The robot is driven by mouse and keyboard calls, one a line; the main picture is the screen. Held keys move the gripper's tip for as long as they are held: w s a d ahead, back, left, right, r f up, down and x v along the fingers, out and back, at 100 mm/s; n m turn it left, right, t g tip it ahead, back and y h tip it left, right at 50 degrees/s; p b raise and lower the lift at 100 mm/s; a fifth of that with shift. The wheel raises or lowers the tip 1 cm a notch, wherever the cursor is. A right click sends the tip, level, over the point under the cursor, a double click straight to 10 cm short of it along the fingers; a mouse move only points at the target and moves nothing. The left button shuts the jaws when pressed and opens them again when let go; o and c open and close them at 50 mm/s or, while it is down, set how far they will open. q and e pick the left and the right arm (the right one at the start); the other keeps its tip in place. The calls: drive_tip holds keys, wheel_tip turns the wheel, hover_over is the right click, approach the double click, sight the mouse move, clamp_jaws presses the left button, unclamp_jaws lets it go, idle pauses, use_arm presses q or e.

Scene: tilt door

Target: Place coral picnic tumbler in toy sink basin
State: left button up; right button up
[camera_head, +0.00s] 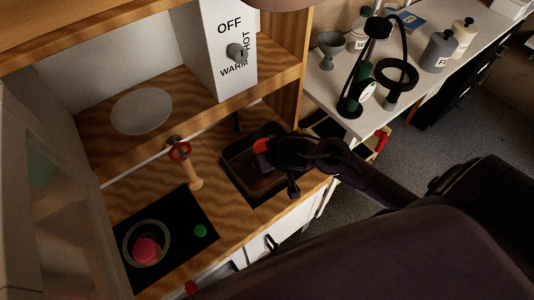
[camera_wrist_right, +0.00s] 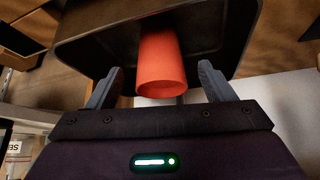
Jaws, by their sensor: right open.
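The coral tumbler (camera_head: 262,146) shows in the head view within the outline of the dark toy sink basin (camera_head: 229,168), partly covered by my right gripper (camera_head: 276,154). In the right wrist view the tumbler (camera_wrist_right: 162,65) stands out against the dark basin (camera_wrist_right: 98,50), one end toward the camera. The fingers of my right gripper (camera_wrist_right: 160,84) are open, one on each side of the tumbler, with gaps showing. Whether the tumbler touches the basin floor I cannot tell. My left gripper is not in view.
A black hob (camera_head: 170,238) carries a pink item (camera_head: 146,250). A white plate (camera_head: 142,111) lies on the shelf. The white side counter (camera_head: 325,88) holds bottles and a black stand.

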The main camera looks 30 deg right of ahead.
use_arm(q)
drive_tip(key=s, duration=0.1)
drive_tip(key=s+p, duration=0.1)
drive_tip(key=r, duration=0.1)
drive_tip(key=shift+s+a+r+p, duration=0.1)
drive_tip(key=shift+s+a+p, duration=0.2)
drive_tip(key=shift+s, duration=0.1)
use_arm(e)
drive_tip(key=v, duration=0.5)
drive_tip(key=shift+s+r, duration=0.2)
drive_tip(key=shift+r, duration=0.1)
drive_tip(key=shift+s+f, duration=0.1)
